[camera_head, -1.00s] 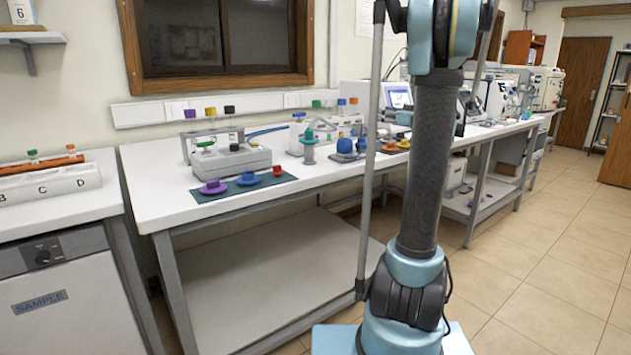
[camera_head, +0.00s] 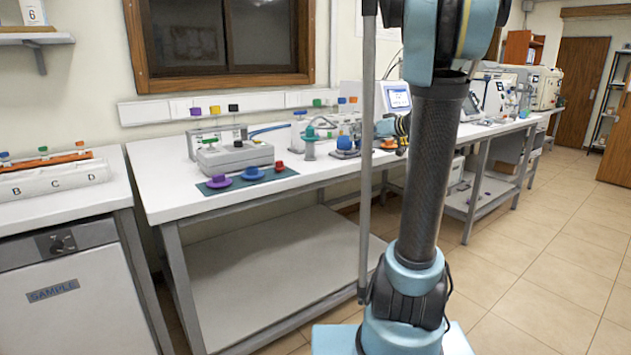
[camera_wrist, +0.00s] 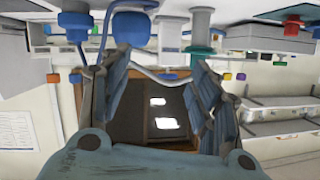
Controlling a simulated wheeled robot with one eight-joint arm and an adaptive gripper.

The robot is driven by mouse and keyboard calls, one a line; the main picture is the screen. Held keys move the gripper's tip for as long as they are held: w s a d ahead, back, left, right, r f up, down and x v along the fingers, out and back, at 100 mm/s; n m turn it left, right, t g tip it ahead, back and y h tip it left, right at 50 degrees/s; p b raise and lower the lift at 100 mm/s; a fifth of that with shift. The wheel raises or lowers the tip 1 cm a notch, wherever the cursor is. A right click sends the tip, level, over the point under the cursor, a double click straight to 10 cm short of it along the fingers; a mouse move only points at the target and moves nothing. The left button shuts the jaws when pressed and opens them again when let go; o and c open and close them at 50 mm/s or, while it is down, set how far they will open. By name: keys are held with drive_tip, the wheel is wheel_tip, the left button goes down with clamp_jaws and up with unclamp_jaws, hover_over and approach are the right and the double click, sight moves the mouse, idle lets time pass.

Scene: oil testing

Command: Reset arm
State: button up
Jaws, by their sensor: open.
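My gripper (camera_wrist: 160,62) is open in the wrist view, its two fingers spread apart with nothing between them. The wrist view looks upside down, with the bench things along its top edge. A blue-capped item (camera_wrist: 131,28) and a teal ring stand (camera_wrist: 198,45) show beyond the fingertips; I cannot tell how far off they are. In the head view my arm (camera_head: 425,170) rises at the right of centre and leans slightly right towards its top. A pale blue and dark part (camera_head: 400,127) beside it looks like my arm's end, mostly hidden behind the arm.
A white bench (camera_head: 180,205) runs along the wall. On it are a grey instrument (camera_head: 235,156) and a dark mat (camera_head: 262,182) with purple, blue and red caps. A left counter (camera_head: 60,212) holds a labelled rack (camera_head: 55,182). The tiled floor (camera_head: 540,260) at right is clear.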

drive_tip(key=s+a+f+m+g+h, duration=0.1)
drive_tip(key=s+a+f+g+h, duration=0.15)
drive_tip(key=s+f, duration=0.65)
drive_tip(key=s+a+f+m+g+h, duration=0.25)
drive_tip(key=s+f, duration=0.25)
drive_tip(key=s, duration=0.7)
drive_tip(key=s+d+f+m+g+h, duration=0.1)
drive_tip(key=s+d+f+h, duration=0.1)
drive_tip(key=s+f, duration=0.3)
drive_tip(key=s+d+f+m+g+h, duration=0.2)
drive_tip(key=s+d+f, duration=0.3)
drive_tip(key=s, duration=0.6)
drive_tip(key=shift+d+f+h, duration=0.2)
drive_tip(key=shift+f+h, duration=0.3)
drive_tip(key=shift+f, duration=0.25)
